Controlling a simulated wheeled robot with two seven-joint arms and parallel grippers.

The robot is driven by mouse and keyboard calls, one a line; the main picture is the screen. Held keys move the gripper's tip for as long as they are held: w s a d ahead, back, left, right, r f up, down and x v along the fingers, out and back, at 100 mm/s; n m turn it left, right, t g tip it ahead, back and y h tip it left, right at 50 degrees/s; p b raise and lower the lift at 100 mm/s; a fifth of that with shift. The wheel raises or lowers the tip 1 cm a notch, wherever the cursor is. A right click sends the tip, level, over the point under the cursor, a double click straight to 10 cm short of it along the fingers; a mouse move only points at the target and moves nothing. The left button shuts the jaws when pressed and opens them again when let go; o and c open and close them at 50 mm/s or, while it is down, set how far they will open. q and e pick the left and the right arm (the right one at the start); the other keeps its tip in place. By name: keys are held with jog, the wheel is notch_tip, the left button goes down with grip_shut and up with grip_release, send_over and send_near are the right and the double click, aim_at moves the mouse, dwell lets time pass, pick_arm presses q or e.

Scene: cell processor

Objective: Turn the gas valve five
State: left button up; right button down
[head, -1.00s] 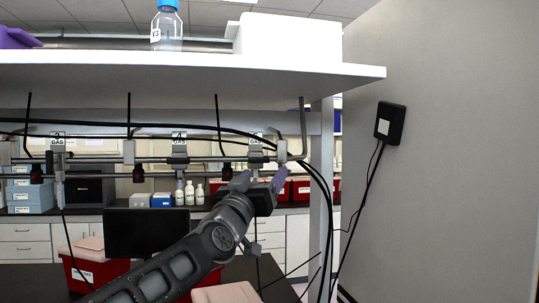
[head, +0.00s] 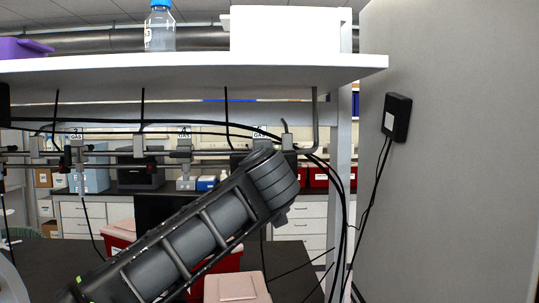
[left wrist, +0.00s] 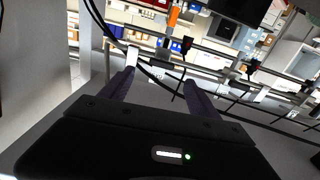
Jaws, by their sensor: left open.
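The label for gas valve five (head: 260,131) hangs under the white shelf in the head view, at the right end of the pipe row. The valve is largely hidden behind my left arm. My left gripper is mostly hidden by its own arm in the head view. In the left wrist view, its two purple fingers (left wrist: 155,80) are spread apart with nothing held between them. Pipes and pale fittings (left wrist: 132,55) lie beyond the fingertips; I cannot tell which fitting is valve five, or whether a finger touches it. My right gripper is not in view.
The gas valve four label (head: 184,131) is farther left on the pipes. The shelf (head: 190,72) overhangs them. Black cables hang beside the right post (head: 341,200). A red bin (head: 118,236) stands on the dark bench. A grey wall (head: 450,150) closes the right side.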

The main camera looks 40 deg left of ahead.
pick_arm(q)
jog(key=shift+s+a, duration=0.1)
jog(key=shift+a, duration=0.05)
jog(key=p+x, duration=0.2)
jog(key=x, duration=0.5)
jog(key=shift+w+a, duration=0.25)
jog(key=shift+w, duration=0.05)
jog(key=shift+c, duration=0.3)
